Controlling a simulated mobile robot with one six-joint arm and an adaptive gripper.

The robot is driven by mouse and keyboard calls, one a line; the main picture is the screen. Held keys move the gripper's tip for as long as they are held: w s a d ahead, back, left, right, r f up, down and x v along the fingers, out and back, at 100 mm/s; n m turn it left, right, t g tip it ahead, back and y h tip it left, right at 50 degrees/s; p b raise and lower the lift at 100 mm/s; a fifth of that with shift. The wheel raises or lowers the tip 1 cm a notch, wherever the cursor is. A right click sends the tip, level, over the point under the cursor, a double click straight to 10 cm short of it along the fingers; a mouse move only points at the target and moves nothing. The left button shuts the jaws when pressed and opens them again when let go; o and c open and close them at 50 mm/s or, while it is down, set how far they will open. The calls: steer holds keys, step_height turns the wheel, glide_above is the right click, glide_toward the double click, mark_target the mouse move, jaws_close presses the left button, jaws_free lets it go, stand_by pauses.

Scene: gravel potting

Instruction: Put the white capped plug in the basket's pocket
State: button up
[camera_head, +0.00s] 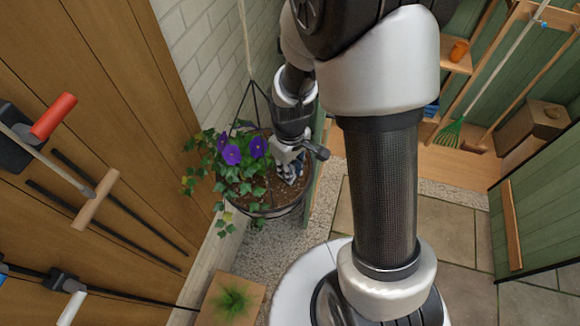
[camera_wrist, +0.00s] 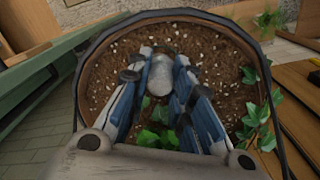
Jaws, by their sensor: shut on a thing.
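My gripper (camera_wrist: 162,65) points down into the hanging basket (camera_wrist: 85,85), with its blue fingers inside the rim. Its fingers are closed around a pale, rounded thing, the white capped plug (camera_wrist: 159,76), at the soil. The fingers hide its sides, and I cannot tell how deep it sits or make out a pocket around it. In the head view my gripper (camera_head: 290,172) is over the right part of the basket (camera_head: 262,212), and the plug cannot be made out there.
Purple flowers (camera_head: 232,154) and ivy fill the basket's left side in the head view. White-flecked soil (camera_wrist: 215,60) shows around my fingers. Hanger straps rise from the rim. A brick wall (camera_head: 205,50) stands behind, and a small potted plant (camera_head: 232,300) is below.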

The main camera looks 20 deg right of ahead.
steer(key=shift+f, duration=0.15)
steer(key=o, duration=0.9)
step_height(320, 180, up, 13)
steer(key=s+r+m+t, duration=0.1)
steer(key=s+r, duration=0.3)
steer(key=s, duration=0.1)
steer(key=s+r+m+t, duration=0.2)
steer(key=s+r, duration=0.2)
steer(key=s, duration=0.1)
steer(key=s+r+m+t, duration=0.1)
steer(key=s+r+m, duration=0.1)
steer(key=s+r, duration=0.2)
steer(key=shift+s+r+t, duration=0.3)
steer(key=shift+s+r, duration=0.1)
steer(key=shift+s, duration=0.1)
